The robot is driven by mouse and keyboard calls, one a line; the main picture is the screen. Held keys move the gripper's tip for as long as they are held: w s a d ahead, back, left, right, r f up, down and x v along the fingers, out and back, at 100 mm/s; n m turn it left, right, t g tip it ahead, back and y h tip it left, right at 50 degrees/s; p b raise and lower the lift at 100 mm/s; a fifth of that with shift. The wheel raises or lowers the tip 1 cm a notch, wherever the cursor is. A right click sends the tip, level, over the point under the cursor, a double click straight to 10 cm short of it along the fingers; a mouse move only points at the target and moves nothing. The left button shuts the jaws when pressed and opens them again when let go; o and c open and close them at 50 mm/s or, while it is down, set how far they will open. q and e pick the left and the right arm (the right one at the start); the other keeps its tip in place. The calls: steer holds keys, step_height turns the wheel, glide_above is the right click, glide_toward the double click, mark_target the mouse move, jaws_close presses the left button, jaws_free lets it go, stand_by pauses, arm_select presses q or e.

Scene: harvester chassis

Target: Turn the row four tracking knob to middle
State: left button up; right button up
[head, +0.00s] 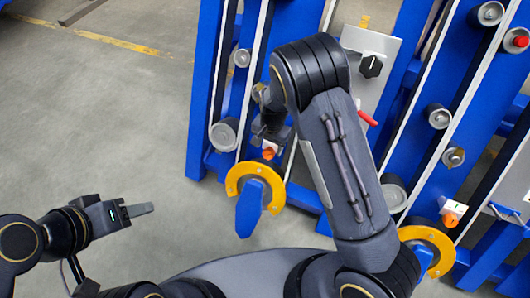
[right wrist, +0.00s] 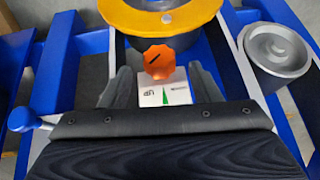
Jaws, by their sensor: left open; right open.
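An orange knob (right wrist: 158,60) with a dark pointer line slanting across its face sits on a white label plate (right wrist: 164,92) in the right wrist view. The plate has small lettering and a green wedge. The knob also shows in the head view (head: 269,152), just above a yellow ring. My right gripper (right wrist: 160,70) is open, its fingers on either side of the knob; I cannot tell whether they touch it. My left gripper (head: 140,210) is at the lower left of the head view, away from the chassis. No row number is readable.
A second orange knob (head: 450,219) sits on another row at the right. A grey panel (head: 385,45) carries a black knob (head: 370,66), with a red handle (head: 367,118) below. Blue beams, belts and rollers surround my right arm.

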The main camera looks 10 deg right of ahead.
mark_target(268, 151)
steer(key=shift+w+a+f+b, duration=0.1)
steer(key=shift+f+b, duration=0.35)
steer(key=shift+f, duration=1.45)
